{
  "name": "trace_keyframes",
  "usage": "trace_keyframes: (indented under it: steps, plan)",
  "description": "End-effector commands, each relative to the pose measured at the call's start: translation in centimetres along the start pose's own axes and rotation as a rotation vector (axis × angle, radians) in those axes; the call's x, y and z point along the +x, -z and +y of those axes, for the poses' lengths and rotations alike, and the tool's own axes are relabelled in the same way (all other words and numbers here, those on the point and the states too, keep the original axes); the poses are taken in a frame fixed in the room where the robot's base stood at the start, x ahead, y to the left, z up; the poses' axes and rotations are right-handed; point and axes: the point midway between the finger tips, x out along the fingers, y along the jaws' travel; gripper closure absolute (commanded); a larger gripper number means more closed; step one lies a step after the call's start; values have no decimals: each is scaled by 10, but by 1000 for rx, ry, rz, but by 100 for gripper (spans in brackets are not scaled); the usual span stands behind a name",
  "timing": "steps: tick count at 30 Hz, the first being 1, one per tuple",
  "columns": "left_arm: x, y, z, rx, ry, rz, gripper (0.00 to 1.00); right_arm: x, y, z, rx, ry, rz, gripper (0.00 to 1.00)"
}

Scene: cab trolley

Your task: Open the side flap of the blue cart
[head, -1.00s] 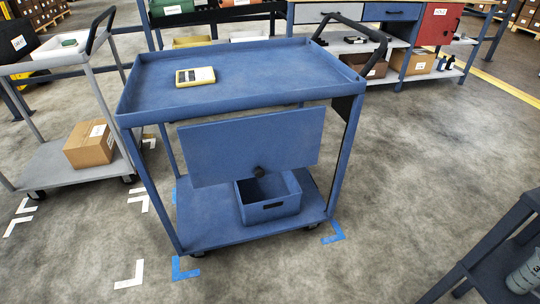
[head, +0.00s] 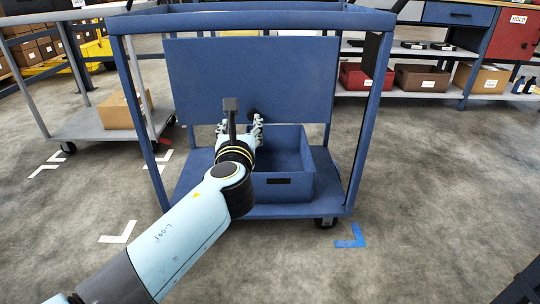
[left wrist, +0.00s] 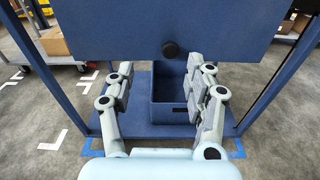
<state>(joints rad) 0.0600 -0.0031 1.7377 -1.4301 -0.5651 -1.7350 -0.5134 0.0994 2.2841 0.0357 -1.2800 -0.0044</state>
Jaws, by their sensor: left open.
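The blue cart (head: 120,21) stands in front of me. Its side flap (head: 250,75) is a flat blue panel hanging below the top tray, with a round black knob (left wrist: 170,49) low in its middle. The knob also shows in the head view (head: 252,115), just beside the fingers. My left gripper (head: 240,124) is open in front of the flap's lower edge. In the left wrist view the open fingers (left wrist: 160,80) stand either side of the blue bin, with the knob above and between them. Nothing is between the fingers. My right gripper is not in view.
A blue bin (head: 285,185) stands on the cart's lower shelf (head: 200,203), behind and below my left gripper. A grey trolley (head: 85,124) with a cardboard box (head: 122,111) is at the left. A workbench with bins (head: 420,77) is behind.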

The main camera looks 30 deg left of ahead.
Motion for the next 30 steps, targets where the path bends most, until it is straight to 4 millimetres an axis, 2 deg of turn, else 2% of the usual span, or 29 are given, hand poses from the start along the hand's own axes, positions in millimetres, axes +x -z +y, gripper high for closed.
trace_keyframes:
  steps: [1,6,9,14,20,24,30]
  plan:
    - [5,22,-4,3,-4,-22,46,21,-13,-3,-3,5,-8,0]
    - [15,35,-13,-19,-4,-49,46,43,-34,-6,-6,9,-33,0]
    - [19,38,-15,-24,-3,-52,46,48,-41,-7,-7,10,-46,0]
    - [32,35,-16,-26,-2,-57,46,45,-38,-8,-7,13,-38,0]
    - [71,34,-15,-26,-2,-57,46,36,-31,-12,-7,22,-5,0]
    - [97,34,-15,-25,-2,-54,46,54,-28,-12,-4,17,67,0]
    - [119,32,-15,-27,-2,-53,46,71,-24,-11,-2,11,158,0]
